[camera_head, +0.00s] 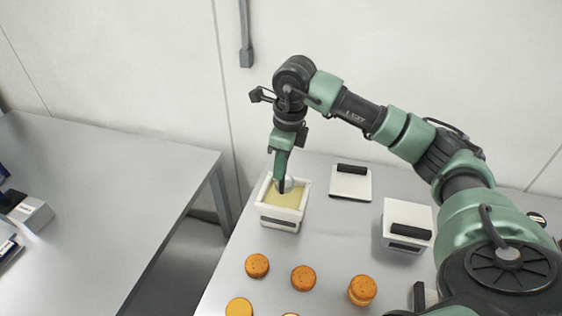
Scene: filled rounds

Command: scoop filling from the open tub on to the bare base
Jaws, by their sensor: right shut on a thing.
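The open tub (268,214) is a white box with pale yellow filling (284,198) inside. My right gripper (282,187) points down into the tub's mouth and is shut on what looks like a scoop (290,182), of which only a small pale rounded part shows. Whether the scoop holds filling cannot be told. Round orange-brown rounds lie on the table in front of the tub: one at left (257,265), one in the middle (303,278) and a thicker, stacked-looking one (362,290) at right. Which is the bare base is unclear. My left gripper is not in view.
A closed white tub (400,230) stands to the right. A yellower round (238,308) is at the bottom edge. Another table (110,200) stands at left, across a gap.

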